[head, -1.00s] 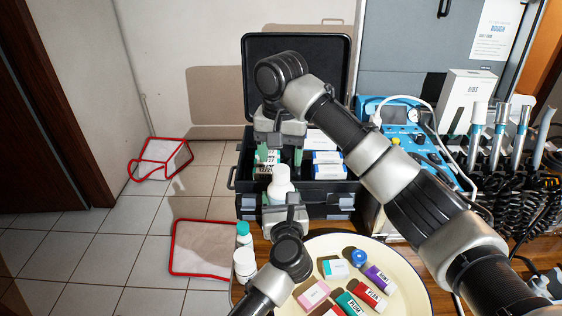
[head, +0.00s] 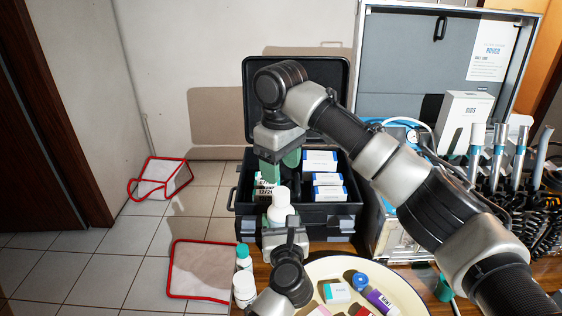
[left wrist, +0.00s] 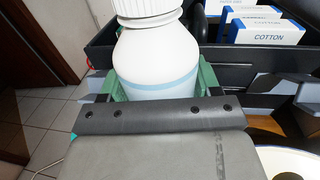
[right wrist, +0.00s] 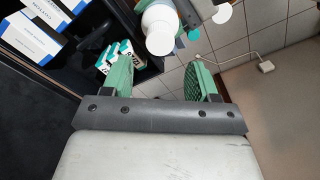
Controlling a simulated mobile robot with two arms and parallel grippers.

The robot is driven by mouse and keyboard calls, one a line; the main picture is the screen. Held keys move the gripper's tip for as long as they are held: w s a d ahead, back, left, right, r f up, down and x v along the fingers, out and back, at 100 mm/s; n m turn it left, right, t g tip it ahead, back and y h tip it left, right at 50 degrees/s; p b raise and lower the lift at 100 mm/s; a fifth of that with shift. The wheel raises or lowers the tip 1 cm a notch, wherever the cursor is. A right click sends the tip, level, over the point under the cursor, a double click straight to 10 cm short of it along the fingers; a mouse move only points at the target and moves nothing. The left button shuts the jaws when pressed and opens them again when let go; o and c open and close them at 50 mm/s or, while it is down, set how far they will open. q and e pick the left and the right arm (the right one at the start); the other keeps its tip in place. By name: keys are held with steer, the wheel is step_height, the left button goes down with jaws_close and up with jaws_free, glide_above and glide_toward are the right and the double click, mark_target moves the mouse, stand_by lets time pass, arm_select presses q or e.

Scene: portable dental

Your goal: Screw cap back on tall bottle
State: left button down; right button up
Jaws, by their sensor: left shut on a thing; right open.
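The tall white bottle (head: 279,208) stands upright in my left gripper (head: 281,224), which is shut around its body in front of the black case. In the left wrist view the bottle (left wrist: 158,60) shows a pale blue band and green fingers at its sides. A white ribbed cap (left wrist: 148,7) sits on its neck, cut off by the top edge; I cannot tell how tight it is. My right gripper (head: 280,166) is open and empty, above and behind the bottle. In the right wrist view the bottle's top (right wrist: 159,30) lies beyond the open fingers.
The open black case (head: 335,222) holds white-and-blue boxes (head: 328,180). Two smaller bottles, one teal-capped (head: 243,256) and one white (head: 244,290), stand at the left. A cream tray (head: 410,295) with small boxes is at the front. Blue equipment and handpieces are at the right.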

mark_target(281, 191)
steer(key=n, duration=0.3)
steer(key=shift+r, duration=0.3)
steer(key=shift+f, duration=4)
steer(key=c, duration=0.9)
steer(key=o, duration=1.1)
step_height(281, 191, up, 12)
